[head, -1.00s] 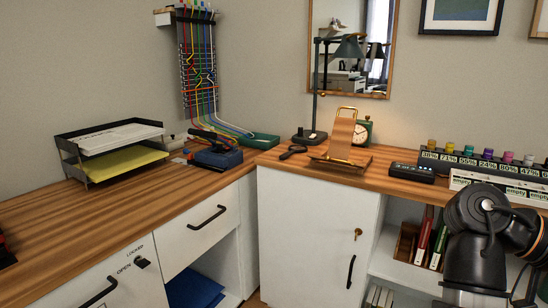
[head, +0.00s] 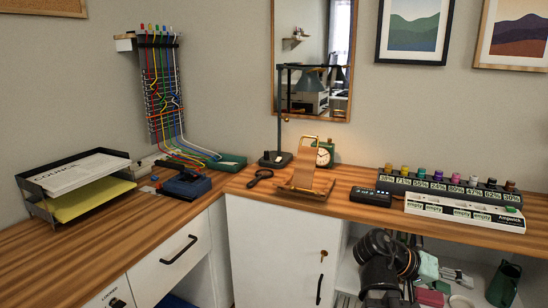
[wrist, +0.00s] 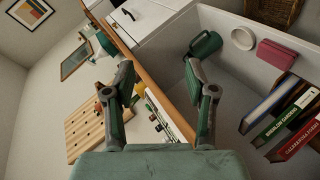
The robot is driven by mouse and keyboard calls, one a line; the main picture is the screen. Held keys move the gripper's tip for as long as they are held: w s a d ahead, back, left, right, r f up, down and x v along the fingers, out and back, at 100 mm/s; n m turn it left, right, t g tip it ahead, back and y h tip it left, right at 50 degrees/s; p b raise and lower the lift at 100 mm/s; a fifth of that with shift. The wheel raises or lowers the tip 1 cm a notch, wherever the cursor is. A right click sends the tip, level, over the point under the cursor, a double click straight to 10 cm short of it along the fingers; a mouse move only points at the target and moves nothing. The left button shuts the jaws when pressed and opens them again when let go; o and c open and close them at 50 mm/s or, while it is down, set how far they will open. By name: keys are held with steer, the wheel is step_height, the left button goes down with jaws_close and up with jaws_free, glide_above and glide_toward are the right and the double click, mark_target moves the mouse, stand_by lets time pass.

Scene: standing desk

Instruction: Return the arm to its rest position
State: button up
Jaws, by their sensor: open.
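My gripper (wrist: 168,78) is open in the wrist view, with its two green-and-grey fingers spread apart and nothing between them. It is beside the desk's wooden edge (wrist: 152,72), with the open shelf to the right in that picture. In the head view a dark part of my arm (head: 382,268) shows at the bottom, in front of the open shelf below the desktop.
The shelf holds a green jug (head: 504,283), also seen in the wrist view (wrist: 204,46), plus a pink box (wrist: 287,56) and books (wrist: 282,112). On the desktop (head: 350,207) are a labelled bottle rack (head: 440,186), a white strip (head: 463,212), a black device (head: 371,196) and a phone stand (head: 304,172).

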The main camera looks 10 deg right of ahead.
steer(key=w+a+f+n+t+y+p, duration=0.1)
steer(key=w+a+f+n+p, duration=0.15)
steer(key=f, duration=0.35)
steer(key=w+a+f+n+y+p, duration=0.2)
steer(key=a+f+p, duration=0.15)
steer(key=f, duration=0.25)
steer(key=s+a+f+n+y+p, duration=0.3)
steer(key=a+f+p, duration=0.4)
steer(key=f, duration=0.4)
steer(key=s+a+f+g+y+p, duration=0.1)
steer(key=s+a+f+y+p, duration=0.1)
steer(key=s, duration=0.5)
steer(key=s+a+f+g+y+p, duration=0.2)
steer(key=s+a+f+p, duration=0.3)
steer(key=s+a, duration=0.3)
steer(key=s+a+f+n+g+y+p, duration=0.1)
steer(key=s+a+f+y+p, duration=0.1)
steer(key=s+a+f+p, duration=0.2)
steer(key=s+a+p, duration=0.2)
steer(key=s+a, duration=0.1)
steer(key=shift+s+f+g+y, duration=0.15)
steer(key=shift+s+g+y, duration=0.15)
steer(key=shift+s, duration=0.1)
